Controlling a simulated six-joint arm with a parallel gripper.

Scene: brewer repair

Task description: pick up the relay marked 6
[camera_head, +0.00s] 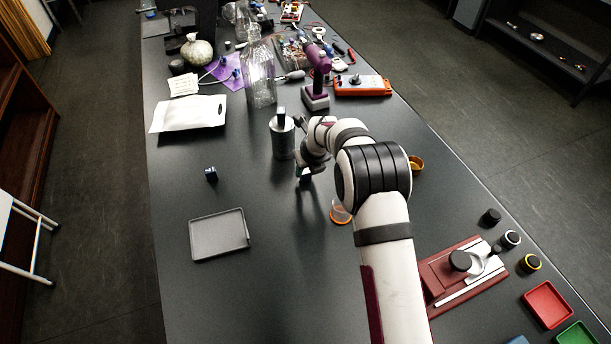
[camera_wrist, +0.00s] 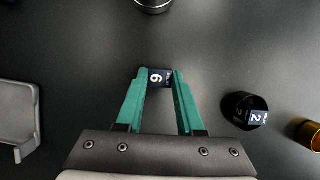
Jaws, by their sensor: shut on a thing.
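The relay marked 6 (camera_wrist: 157,77) is a small dark block with a white digit on its face. In the wrist view it sits between the teal fingertips of my gripper (camera_wrist: 158,79), which are shut on it. In the head view my gripper (camera_head: 304,174) is just in front of the metal cylinder, mostly hidden by my arm. I cannot tell whether the relay touches the table. A second relay, marked 2 (camera_wrist: 257,117), is at a black round piece (camera_wrist: 238,104), to the right of my gripper.
A metal cylinder (camera_head: 283,141) with a dark block on top stands close to my gripper. A glass bottle (camera_head: 261,78) stands farther back. The table left of my gripper is mostly clear.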

